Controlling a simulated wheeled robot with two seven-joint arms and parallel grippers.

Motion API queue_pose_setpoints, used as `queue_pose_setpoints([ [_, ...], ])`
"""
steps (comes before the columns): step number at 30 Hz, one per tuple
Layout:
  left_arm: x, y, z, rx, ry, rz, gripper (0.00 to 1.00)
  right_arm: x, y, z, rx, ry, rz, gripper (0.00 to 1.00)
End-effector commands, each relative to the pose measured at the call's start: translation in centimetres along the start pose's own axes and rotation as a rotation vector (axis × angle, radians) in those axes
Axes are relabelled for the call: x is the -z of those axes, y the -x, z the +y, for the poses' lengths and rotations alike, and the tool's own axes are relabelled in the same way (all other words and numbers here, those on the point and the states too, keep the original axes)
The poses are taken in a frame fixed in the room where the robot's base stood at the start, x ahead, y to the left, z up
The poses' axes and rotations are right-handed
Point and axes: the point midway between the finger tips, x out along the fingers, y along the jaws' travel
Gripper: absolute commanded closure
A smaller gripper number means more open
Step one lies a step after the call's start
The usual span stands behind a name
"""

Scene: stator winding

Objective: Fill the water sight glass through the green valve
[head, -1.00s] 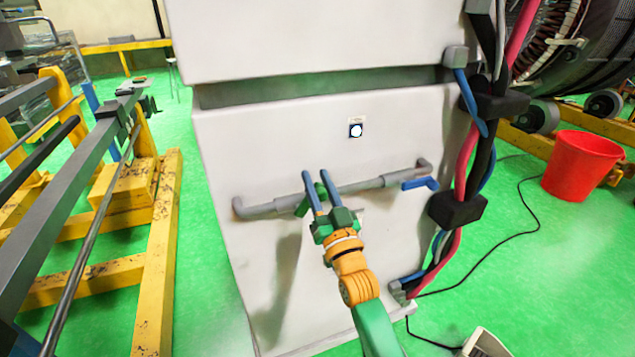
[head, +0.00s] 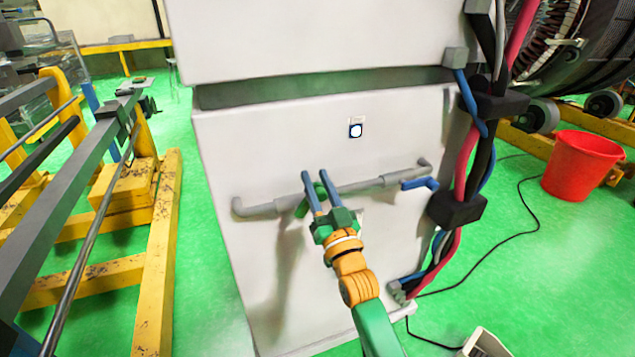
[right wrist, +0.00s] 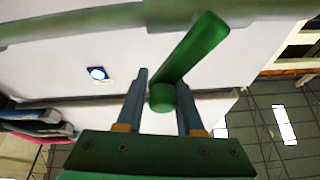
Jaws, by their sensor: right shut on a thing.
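The green valve (right wrist: 195,50) is a lever on the grey pipe across the white cabinet. In the head view the valve (head: 301,207) is partly hidden behind my fingers. My right gripper (head: 313,178) reaches it from the front. In the right wrist view my right gripper (right wrist: 163,92) is shut on the valve, its fingers on either side of the round green hub. The sight glass (head: 355,130) is a small square with a white round face, on the cabinet above the pipe. It also shows in the right wrist view (right wrist: 97,73). My left gripper is out of view.
A blue handle (head: 420,183) sits at the pipe's right end. Thick red, black and blue cables (head: 464,160) run down the cabinet's right edge. A red bucket (head: 580,168) stands at right, and a yellow frame (head: 160,250) at left. Green floor is clear between frame and cabinet.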

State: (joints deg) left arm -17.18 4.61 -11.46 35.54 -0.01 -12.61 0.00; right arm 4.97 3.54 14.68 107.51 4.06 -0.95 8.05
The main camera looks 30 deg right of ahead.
Motion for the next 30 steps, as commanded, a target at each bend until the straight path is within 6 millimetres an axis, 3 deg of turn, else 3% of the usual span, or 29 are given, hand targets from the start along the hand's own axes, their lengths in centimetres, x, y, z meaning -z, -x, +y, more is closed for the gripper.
queue_pose_setpoints([
  [30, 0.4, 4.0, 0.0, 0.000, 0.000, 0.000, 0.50, -0.1, -0.3, -4.2, 0.227, 0.556, -0.044, 1.00],
])
